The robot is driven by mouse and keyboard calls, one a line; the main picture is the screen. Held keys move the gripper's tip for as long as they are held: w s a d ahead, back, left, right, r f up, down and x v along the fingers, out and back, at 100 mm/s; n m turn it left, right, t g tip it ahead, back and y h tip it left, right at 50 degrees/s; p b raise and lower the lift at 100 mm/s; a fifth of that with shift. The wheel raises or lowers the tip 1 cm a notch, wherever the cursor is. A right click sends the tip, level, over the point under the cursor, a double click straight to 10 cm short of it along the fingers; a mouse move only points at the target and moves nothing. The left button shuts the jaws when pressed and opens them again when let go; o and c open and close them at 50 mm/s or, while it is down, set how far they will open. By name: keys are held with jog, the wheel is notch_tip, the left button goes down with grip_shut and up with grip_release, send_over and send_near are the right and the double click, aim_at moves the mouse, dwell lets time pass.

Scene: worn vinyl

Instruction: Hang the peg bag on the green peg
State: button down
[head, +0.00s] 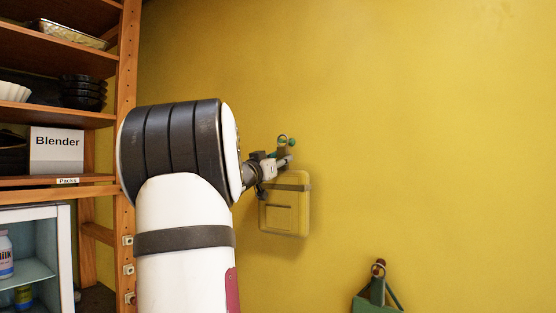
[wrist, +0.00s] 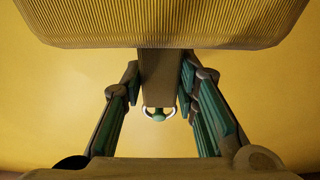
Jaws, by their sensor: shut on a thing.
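The peg bag (head: 285,208), a yellow, box-like bag with a dark band near its top, hangs upright below my gripper (head: 284,161) against the yellow wall. In the wrist view its ribbed body (wrist: 165,22) fills the top, and a brown tab (wrist: 160,75) runs from it to a pale metal ring. My gripper (wrist: 160,90) is shut on the tab, a green-padded finger on each side. The green peg (head: 292,142) shows just above the gripper. In the wrist view a green knob (wrist: 158,117) appears within the ring's outline; I cannot tell whether the ring is around it or in front.
A green item (head: 377,303) with a brown tab and ring hangs lower right on the wall. A wooden shelf unit (head: 127,150) stands at left, with bowls, a Blender box (head: 57,151) and a pale-framed cabinet (head: 66,255). The wall at upper right is bare.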

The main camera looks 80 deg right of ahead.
jog(key=shift+s+d, duration=0.2)
jog(key=shift+d, duration=0.3)
jog(key=shift+s+d, duration=0.2)
jog(key=shift+d, duration=0.3)
jog(key=shift+d+f, duration=0.15)
jog(key=shift+f, duration=0.25)
jog(key=c, duration=1.2)
grip_release()
jog(key=shift+w+a+f+b, duration=0.2)
jog(key=shift+a+b, duration=0.35)
jog(key=shift+b, duration=0.1)
jog(key=shift+w+a, duration=0.1)
jog(key=shift+a, duration=0.2)
jog(key=shift+b+v, duration=1)
jog(key=shift+v, duration=0.3)
